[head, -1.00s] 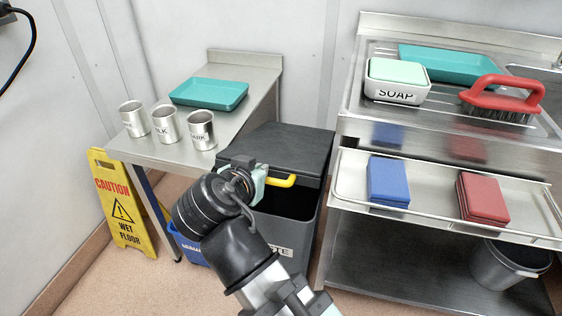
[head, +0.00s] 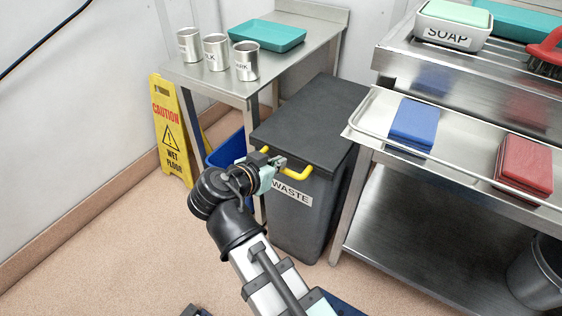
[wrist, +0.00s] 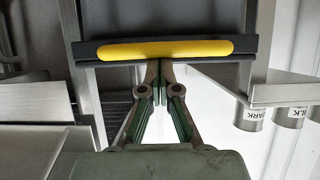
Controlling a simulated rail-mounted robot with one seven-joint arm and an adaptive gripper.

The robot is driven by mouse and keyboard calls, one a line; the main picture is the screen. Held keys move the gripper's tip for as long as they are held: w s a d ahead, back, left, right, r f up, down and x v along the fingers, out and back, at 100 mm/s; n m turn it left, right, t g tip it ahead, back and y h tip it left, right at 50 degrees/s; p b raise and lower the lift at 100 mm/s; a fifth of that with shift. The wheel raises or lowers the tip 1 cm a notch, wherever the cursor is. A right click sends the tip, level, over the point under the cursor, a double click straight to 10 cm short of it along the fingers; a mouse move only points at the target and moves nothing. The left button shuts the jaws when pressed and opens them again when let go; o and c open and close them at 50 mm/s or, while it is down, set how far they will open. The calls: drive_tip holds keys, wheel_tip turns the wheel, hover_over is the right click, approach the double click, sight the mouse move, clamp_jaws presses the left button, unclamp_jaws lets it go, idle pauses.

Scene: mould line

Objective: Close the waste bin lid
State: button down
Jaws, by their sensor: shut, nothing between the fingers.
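The waste bin (head: 305,222) is dark grey with a white WASTE label, standing between the two steel benches. Its dark lid (head: 313,115) lies flat over the top, and no gap shows at the rim from the head view. The yellow handle (head: 297,172) is on the lid's front edge; it also spans the upper part of the wrist view (wrist: 165,49). My gripper (head: 278,163) is at the front edge, by the left end of the handle. In the wrist view my gripper (wrist: 159,70) has its fingertips together, empty, just below the handle; whether they touch it I cannot tell.
A left steel bench (head: 222,80) holds several labelled cups and a teal tray (head: 267,35). A steel trolley (head: 375,124) with blue and red pads stands close on the right. A blue bin (head: 228,150) and yellow floor sign (head: 171,130) are left.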

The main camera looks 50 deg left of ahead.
drive_tip(key=shift+s+d+f+g, duration=0.15)
drive_tip(key=shift+f, duration=0.55)
drive_tip(key=shift+s+d+f+g, duration=0.1)
drive_tip(key=shift+d+f+g, duration=0.05)
drive_tip(key=shift+f, duration=0.5)
drive_tip(key=shift+r, duration=0.1)
wheel_tip(320, 180, up, 6)
drive_tip(key=w+p, duration=0.1)
drive_tip(key=p, duration=0.2)
drive_tip(key=s+d+f+p, duration=0.1)
drive_tip(key=s+p, duration=0.1)
drive_tip(key=s, duration=0.7)
drive_tip(key=shift+s+d+n+t+p, duration=0.2)
drive_tip(key=shift+n+t+p, duration=0.1)
drive_tip(key=shift+t+p, duration=0.1)
